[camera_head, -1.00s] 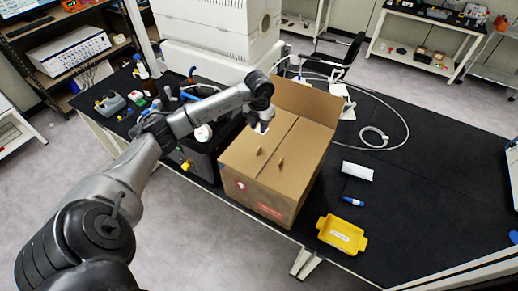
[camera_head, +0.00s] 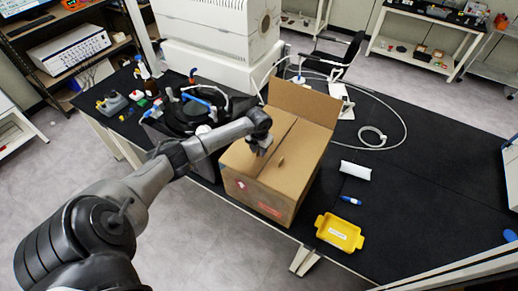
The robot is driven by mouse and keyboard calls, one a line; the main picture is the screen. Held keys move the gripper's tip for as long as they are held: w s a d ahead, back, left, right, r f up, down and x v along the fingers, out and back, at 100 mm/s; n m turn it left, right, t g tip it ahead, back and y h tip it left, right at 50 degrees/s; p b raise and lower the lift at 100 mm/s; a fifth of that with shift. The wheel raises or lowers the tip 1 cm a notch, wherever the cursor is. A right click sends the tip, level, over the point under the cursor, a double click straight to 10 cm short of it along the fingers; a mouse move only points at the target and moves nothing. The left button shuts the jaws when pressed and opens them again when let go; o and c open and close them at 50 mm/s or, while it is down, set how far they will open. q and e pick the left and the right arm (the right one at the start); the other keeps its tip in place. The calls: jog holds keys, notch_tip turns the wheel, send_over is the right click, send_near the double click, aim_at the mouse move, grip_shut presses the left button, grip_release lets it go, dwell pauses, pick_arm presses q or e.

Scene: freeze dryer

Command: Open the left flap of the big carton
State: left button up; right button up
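The big brown carton (camera_head: 262,198) stands on the black bench. Its far flap (camera_head: 304,103) stands up. The left flap (camera_head: 238,163) and the right flap (camera_head: 302,150) lie closed, meeting at a seam. A small tab (camera_head: 281,162) sticks up from the right flap. My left gripper (camera_head: 261,151) points down at the left flap, close to the seam, and covers the spot where that flap's tab stood. Its fingers are too small and hidden to show whether they are open or whether they grip the tab. My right gripper is out of view.
A yellow tray (camera_head: 340,233), a blue marker (camera_head: 351,200) and a white packet (camera_head: 355,170) lie right of the carton. A round black device with hoses (camera_head: 190,110) stands to its left. A white machine (camera_head: 217,70) stands behind. The bench's right part is clear.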

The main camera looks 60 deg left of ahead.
pick_arm(q)
grip_shut()
dwell(0.3)
dwell(0.3)
